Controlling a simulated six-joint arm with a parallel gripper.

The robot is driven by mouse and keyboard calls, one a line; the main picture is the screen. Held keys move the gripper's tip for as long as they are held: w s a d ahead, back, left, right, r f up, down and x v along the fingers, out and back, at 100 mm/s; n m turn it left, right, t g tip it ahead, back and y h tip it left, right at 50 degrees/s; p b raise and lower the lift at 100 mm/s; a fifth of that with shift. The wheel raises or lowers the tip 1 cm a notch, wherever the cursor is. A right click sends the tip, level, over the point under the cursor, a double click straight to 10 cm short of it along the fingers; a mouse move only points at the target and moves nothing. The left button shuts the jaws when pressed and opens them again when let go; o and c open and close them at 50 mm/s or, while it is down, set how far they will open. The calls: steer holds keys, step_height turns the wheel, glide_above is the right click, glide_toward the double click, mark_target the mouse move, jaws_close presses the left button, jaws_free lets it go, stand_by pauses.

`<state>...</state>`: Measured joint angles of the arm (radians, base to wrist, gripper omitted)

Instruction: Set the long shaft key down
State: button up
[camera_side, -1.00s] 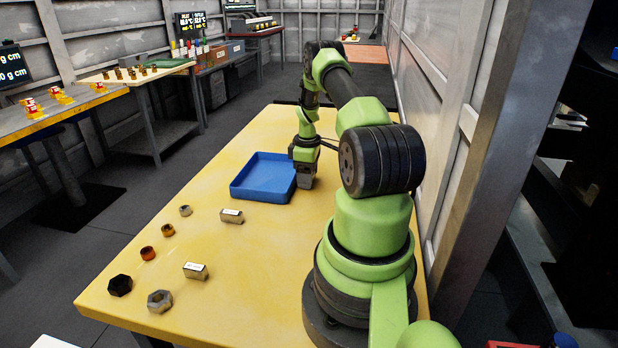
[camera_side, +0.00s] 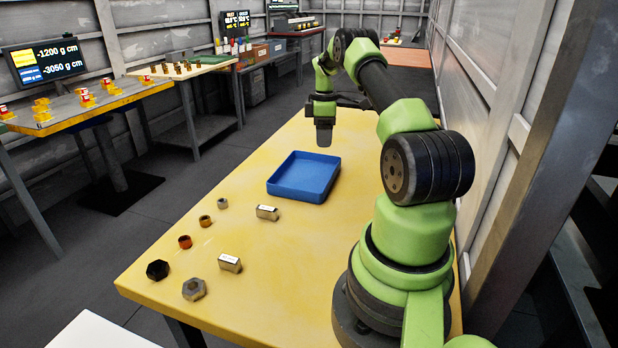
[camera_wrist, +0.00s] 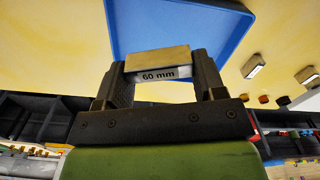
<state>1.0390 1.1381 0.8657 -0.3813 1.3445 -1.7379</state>
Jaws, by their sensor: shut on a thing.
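My gripper (camera_side: 324,128) is raised above the yellow table, behind the blue tray in the side view. In the wrist view my gripper (camera_wrist: 160,70) is shut on a shaft key (camera_wrist: 157,59), a pale metal block marked "60 mm", held crosswise between the two fingers.
Two similar pale blocks lie on the table, one near the tray (camera_side: 267,212) and one nearer the front (camera_side: 229,263). Several nuts and rings, including a dark nut (camera_side: 158,269) and a large grey nut (camera_side: 194,289), line the left side. The table behind the tray is clear.

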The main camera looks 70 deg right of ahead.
mark_target(317, 175)
steer(key=shift+n, duration=0.5)
steer(key=f, duration=0.3)
steer(key=w+f, duration=0.1)
steer(key=f, duration=0.5)
steer(key=shift+w+f, duration=0.25)
steer(key=shift+f, duration=0.15)
steer(key=shift+f, duration=0.1)
steer(key=o, duration=1.1)
steer(key=shift+o, duration=0.2)
